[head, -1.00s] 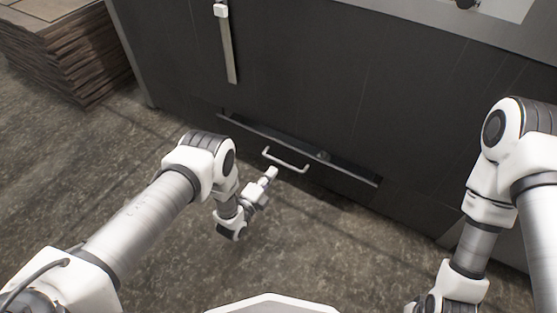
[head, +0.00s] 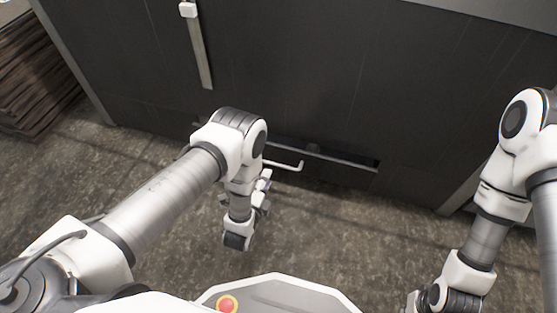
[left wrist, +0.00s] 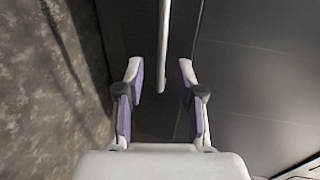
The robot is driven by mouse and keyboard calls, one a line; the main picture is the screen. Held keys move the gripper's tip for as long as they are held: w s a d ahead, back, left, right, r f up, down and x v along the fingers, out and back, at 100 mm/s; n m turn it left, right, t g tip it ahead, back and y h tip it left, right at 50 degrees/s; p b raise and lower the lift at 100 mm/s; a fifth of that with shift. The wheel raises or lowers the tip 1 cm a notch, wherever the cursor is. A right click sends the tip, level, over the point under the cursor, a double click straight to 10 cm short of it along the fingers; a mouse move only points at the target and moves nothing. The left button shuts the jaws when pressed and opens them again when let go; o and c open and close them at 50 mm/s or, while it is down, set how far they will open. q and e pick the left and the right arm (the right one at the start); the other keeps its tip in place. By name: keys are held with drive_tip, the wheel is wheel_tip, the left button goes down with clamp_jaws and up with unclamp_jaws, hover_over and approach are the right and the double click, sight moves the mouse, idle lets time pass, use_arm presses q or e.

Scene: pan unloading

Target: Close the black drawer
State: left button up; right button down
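The black drawer (head: 345,163) is low in the dark cabinet; a dark gap shows behind its front's upper edge, so it stands a little open. Its pale bar handle (head: 290,167) is partly hidden by my left arm in the head view. In the left wrist view the handle (left wrist: 163,40) runs upright in the picture, ahead of and between the fingertips.
The dark cabinet (head: 300,70) spans the back, with a long upright handle (head: 202,55) at upper left. A stack of brown boards (head: 30,90) stands at far left. The stone-patterned floor (head: 330,235) before the drawer is clear.

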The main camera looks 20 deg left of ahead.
sight(273, 163)
use_arm(q)
drive_tip(key=b+x, duration=0.4)
drive_tip(key=x, duration=0.3)
drive_tip(key=shift+w, duration=0.45)
clamp_jaws()
